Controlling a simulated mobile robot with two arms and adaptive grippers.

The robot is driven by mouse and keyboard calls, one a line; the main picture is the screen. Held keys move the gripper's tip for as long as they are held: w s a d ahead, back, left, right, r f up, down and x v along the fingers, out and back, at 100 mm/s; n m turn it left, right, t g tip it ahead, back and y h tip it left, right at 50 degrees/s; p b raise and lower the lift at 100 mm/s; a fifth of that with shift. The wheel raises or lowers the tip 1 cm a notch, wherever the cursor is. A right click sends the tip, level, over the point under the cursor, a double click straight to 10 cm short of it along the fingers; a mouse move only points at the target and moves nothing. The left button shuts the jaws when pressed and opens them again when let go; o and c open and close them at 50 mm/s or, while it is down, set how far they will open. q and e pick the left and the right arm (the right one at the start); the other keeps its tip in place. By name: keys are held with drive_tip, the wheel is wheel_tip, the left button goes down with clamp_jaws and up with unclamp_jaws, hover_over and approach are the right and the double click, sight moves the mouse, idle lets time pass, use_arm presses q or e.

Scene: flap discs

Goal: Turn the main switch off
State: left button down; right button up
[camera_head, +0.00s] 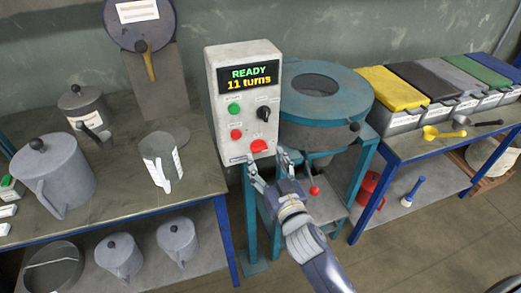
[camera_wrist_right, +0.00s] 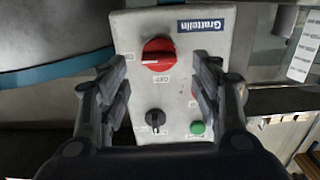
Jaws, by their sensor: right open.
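The main switch is a red rotary knob (camera_head: 259,146) at the lower right of the grey control box (camera_head: 213,85). In the wrist view, the red knob (camera_wrist_right: 158,50) shows upside down, with an ON label to its left and an OFF label below it. I cannot tell surely which label its handle points to. My right gripper (camera_head: 270,163) is open just below and in front of the knob. In the wrist view, my right gripper's fingers (camera_wrist_right: 160,85) stand either side of the knob, apart from it. My left gripper is not in view.
The box also has a lit display (camera_head: 249,77) reading "READY 11 turns", a black selector (camera_head: 264,113), a green button (camera_head: 234,109) and a red button (camera_head: 236,134). A teal round machine (camera_head: 345,88) stands close on the right. Grey jugs (camera_head: 55,175) stand on the left table.

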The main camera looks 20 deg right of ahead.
sight(261, 150)
drive_tip(key=shift+w, duration=2.15)
drive_tip(key=c, duration=1)
